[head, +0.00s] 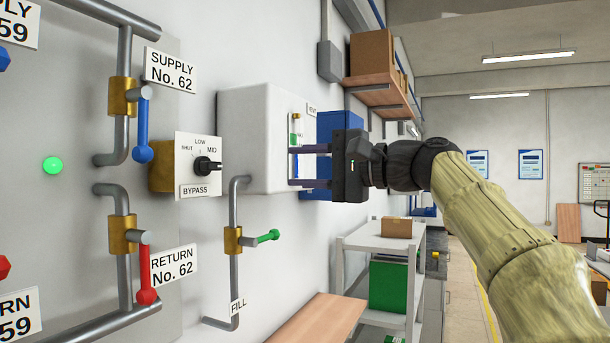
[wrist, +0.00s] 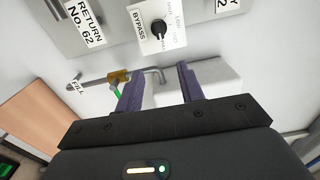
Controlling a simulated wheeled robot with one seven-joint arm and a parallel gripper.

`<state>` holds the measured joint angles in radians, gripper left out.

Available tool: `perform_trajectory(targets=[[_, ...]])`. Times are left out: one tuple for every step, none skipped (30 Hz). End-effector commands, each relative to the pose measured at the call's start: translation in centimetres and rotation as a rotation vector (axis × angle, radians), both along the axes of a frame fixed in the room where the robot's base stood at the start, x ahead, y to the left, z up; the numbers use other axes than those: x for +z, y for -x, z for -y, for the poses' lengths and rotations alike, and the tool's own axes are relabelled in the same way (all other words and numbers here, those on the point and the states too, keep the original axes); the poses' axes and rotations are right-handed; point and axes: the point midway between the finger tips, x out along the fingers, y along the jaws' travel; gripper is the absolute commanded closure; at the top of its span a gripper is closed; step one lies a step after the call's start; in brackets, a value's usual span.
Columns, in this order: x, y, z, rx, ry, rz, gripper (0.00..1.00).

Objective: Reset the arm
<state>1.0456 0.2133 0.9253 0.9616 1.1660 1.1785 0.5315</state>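My gripper (head: 292,167) is at the end of my arm, which reaches in from the right in the head view. Its two purple fingers point left toward the wall and are apart, with nothing between them. In the wrist view my gripper (wrist: 160,80) also shows spread fingers. In the head view the fingers are in front of the white wall box (head: 262,140), overlapping its right side. I cannot tell whether they touch it.
Left of my gripper are the bypass dial (head: 207,165), blue supply handle (head: 143,125), red return handle (head: 146,270) and green fill handle (head: 265,237). A grey shelf (head: 385,243) and wooden surface (head: 320,318) are below. The aisle (head: 467,285) looks clear.

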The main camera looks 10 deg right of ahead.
Motion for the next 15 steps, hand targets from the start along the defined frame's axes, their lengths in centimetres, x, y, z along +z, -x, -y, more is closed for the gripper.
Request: perform_trajectory(targets=[[0.1, 0.0, 0.0, 0.0, 0.0, 0.0, 0.62], [0.1, 0.0, 0.0, 0.0, 0.0, 0.0, 0.62], [0.1, 0.0, 0.0, 0.0, 0.0, 0.0, 0.62], [0.1, 0.0, 0.0, 0.0, 0.0, 0.0, 0.62], [0.1, 0.0, 0.0, 0.0, 0.0, 0.0, 0.62], [0.1, 0.0, 0.0, 0.0, 0.0, 0.0, 0.62], [0.1, 0.0, 0.0, 0.0, 0.0, 0.0, 0.62], [0.1, 0.0, 0.0, 0.0, 0.0, 0.0, 0.62], [0.1, 0.0, 0.0, 0.0, 0.0, 0.0, 0.62], [0.1, 0.0, 0.0, 0.0, 0.0, 0.0, 0.62], [0.0, 0.0, 0.0, 0.0, 0.0, 0.0, 0.62], [0.0, -0.1, -0.1, 0.0, 0.002, -0.001, 0.62], [-0.2, -0.2, -0.1, -0.002, 0.003, -0.004, 0.62], [-0.5, -0.3, -0.2, -0.005, 0.008, -0.008, 0.62], [-1.0, -0.7, -0.3, -0.01, 0.015, -0.017, 0.62]])
